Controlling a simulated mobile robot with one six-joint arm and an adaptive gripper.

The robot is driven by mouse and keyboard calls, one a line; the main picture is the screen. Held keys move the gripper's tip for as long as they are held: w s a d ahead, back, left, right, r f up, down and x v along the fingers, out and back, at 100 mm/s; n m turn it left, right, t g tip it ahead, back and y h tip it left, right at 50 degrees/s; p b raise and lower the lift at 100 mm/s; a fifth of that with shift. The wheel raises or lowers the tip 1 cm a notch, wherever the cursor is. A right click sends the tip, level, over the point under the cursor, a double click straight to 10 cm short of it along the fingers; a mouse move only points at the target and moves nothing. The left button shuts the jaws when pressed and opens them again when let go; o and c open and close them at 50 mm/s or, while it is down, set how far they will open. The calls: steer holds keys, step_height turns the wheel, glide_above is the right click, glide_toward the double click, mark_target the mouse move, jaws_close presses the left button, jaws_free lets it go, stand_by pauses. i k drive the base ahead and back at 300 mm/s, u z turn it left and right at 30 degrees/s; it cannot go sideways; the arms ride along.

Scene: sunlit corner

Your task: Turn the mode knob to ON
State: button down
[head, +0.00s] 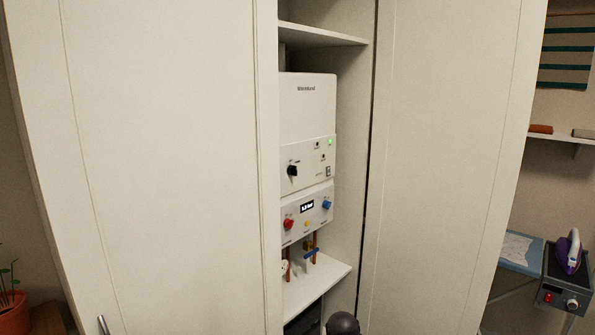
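A white wall unit (307,100), probably a boiler, hangs in a narrow open cupboard bay. On its middle panel, at the left, is a black knob (292,170), which looks like the mode knob. The marks around it are too small to read, so I cannot tell its setting. A small green light (330,142) glows at the panel's upper right. My gripper is not in view.
Tall cream cupboard doors (160,150) flank the bay on both sides. A shelf (320,285) and pipes with a blue-handled valve (311,252) lie below the unit. A dark rounded shape (342,324) shows at the bottom edge. An iron (569,252) stands at far right.

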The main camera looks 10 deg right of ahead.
mark_target(292, 169)
steer(key=z, duration=0.7)
steer(key=i, duration=0.4)
steer(key=u, duration=0.35)
